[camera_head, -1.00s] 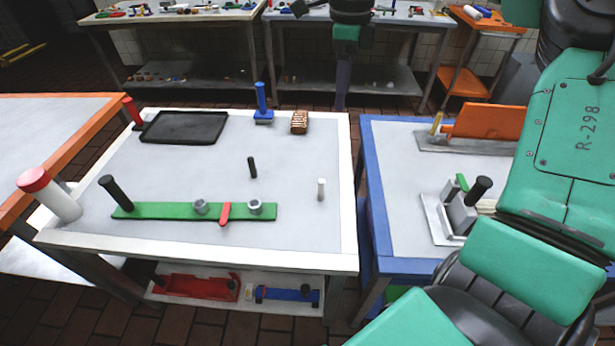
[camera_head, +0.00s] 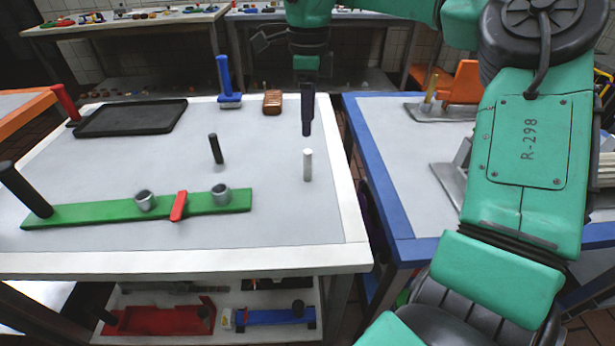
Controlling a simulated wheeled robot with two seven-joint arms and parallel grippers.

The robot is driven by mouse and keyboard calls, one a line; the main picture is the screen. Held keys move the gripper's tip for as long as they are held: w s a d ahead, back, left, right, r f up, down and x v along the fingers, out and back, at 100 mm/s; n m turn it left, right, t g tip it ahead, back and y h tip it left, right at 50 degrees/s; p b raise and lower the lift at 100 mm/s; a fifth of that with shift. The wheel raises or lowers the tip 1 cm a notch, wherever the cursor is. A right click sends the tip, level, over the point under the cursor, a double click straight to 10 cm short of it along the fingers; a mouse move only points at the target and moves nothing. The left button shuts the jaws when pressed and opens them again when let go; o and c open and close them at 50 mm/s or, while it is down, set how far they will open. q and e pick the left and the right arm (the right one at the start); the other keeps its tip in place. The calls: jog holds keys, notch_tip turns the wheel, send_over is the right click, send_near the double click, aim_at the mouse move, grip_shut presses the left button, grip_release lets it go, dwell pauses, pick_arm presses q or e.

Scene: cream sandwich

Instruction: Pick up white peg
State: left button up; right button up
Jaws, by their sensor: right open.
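The white peg (camera_head: 307,165) stands upright on the grey top of the white-edged table, near its right side. My right gripper (camera_head: 307,130) points down above and just behind the peg in the picture, with its dark fingers seen nearly edge-on. It is open and empty, and its fingertips appear apart from the peg. A black peg (camera_head: 216,149) stands upright to the left of the white one. My left gripper is not in view.
A green bar (camera_head: 100,212) with two grey rings and a red lever lies left of the peg. A black tray (camera_head: 130,118), a blue-handled stamp (camera_head: 226,85) and a brown ribbed block (camera_head: 272,102) stand at the back. A blue-edged table (camera_head: 385,190) adjoins on the right.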

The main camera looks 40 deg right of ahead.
aim_at(308, 180)
notch_tip(308, 180, down, 14)
jog(key=shift+b, duration=0.35)
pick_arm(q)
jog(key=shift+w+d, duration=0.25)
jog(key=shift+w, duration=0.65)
pick_arm(e)
jog(key=shift+a, duration=0.1)
grip_shut()
